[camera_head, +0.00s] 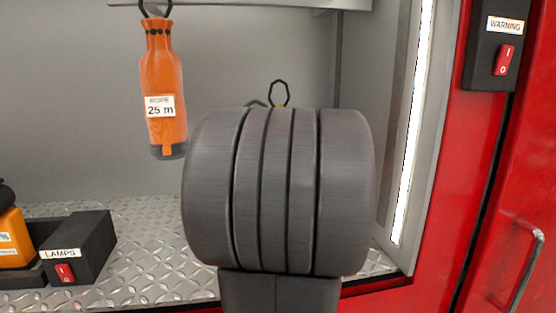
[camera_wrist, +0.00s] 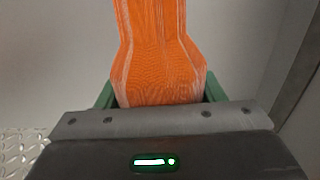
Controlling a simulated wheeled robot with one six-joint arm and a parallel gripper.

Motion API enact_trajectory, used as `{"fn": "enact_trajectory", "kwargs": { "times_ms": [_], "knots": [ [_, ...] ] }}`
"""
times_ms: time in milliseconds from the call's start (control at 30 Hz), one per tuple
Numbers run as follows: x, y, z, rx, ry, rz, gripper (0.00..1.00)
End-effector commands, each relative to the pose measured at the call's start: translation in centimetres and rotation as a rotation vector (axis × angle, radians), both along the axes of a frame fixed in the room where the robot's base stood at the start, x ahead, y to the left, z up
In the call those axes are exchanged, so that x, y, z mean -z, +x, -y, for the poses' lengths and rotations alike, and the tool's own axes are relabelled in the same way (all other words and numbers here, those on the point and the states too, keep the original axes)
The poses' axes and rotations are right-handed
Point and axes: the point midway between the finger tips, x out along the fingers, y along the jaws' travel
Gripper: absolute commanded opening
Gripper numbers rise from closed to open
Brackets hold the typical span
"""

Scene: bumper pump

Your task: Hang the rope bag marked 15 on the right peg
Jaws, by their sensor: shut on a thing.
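An orange rope bag fills the top of the wrist view (camera_wrist: 160,50). My gripper (camera_wrist: 160,92) is shut on it, with green fingers at both sides. Its label does not show, so I cannot read its mark. In the head view my arm hides the gripper and most of the bag; a dark loop (camera_head: 280,92) sticks up above the arm. Another orange rope bag (camera_head: 164,88), marked 25 m, hangs upright by its loop at the upper left. The right peg cannot be made out.
A pale rail (camera_head: 250,3) runs along the top. A lit strip (camera_head: 412,125) edges the compartment at right. A box marked LAMPS (camera_head: 78,250) stands on the tread-plate floor (camera_head: 150,240) at left. A WARNING switch (camera_head: 497,45) is on the red panel.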

Motion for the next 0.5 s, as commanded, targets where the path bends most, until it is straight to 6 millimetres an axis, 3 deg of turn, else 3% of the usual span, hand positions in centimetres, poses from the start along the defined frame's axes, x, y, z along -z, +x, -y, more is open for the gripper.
{"fn": "enact_trajectory", "kwargs": {
  "times_ms": [167,500],
  "knots": [
    [1.73,-0.11,-0.09,0.001,0.001,0.004,0.11],
    [1.78,-0.14,-0.11,0.001,0.0,0.004,0.11]
  ]
}}
